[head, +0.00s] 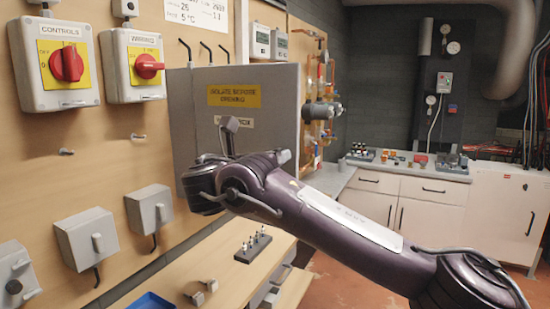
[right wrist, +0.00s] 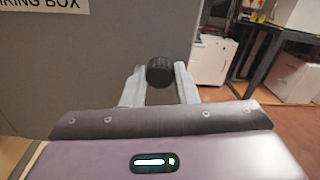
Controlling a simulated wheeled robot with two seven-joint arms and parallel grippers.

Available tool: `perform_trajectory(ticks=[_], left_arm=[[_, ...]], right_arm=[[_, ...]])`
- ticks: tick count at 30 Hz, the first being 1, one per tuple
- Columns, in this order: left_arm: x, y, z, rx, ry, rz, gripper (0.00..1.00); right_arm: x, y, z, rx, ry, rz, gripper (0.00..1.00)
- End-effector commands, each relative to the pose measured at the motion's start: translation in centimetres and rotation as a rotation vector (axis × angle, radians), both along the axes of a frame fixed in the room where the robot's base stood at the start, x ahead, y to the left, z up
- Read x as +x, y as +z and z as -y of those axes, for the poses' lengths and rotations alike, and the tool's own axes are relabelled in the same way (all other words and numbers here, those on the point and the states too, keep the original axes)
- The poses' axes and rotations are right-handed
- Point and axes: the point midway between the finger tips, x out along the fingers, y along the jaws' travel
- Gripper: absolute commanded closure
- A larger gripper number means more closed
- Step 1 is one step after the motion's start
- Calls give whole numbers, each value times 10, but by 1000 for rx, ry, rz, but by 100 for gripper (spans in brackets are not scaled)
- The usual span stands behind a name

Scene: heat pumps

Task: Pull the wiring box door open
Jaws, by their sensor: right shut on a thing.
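The grey wiring box (head: 270,125) hangs on the wooden wall panel, with a yellow label reading "isolate before opening" on its front. My right arm reaches across in front of it, and its wrist covers the box's lower left part. In the right wrist view the door (right wrist: 90,65) fills the left side. A round black knob (right wrist: 159,71) on it sits between the two pale fingers of my right gripper (right wrist: 160,84), which is shut on the knob. I cannot tell whether the door stands ajar. My left gripper is not in view.
Two switch boxes with red knobs, controls (head: 62,65) and wiring (head: 135,68), are on the wall at the left. A wooden bench (head: 225,285) lies below the box. White cabinets (head: 420,205) stand at the back right, with open floor before them.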

Motion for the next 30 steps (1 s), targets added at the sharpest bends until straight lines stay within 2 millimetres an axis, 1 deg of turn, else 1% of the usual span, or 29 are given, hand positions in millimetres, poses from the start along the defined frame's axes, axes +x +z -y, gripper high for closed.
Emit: perform_trajectory(ticks=[3,4,8,9,16,19,22,27,30], left_arm=[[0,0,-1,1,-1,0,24],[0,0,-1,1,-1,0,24],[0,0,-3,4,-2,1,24],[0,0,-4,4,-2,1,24],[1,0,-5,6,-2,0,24],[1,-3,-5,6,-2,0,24],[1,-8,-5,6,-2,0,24],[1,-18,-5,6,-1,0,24],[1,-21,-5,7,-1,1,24]], right_arm=[[0,2,0,4,0,2,100],[0,2,1,4,0,2,71],[0,1,1,3,0,1,54],[0,1,1,3,0,1,51],[0,0,1,2,0,0,51],[-4,-1,-3,2,2,0,51],[-16,-3,-10,4,5,0,51],[-42,-3,-25,4,5,0,51],[-55,-2,-32,3,4,-1,51]])
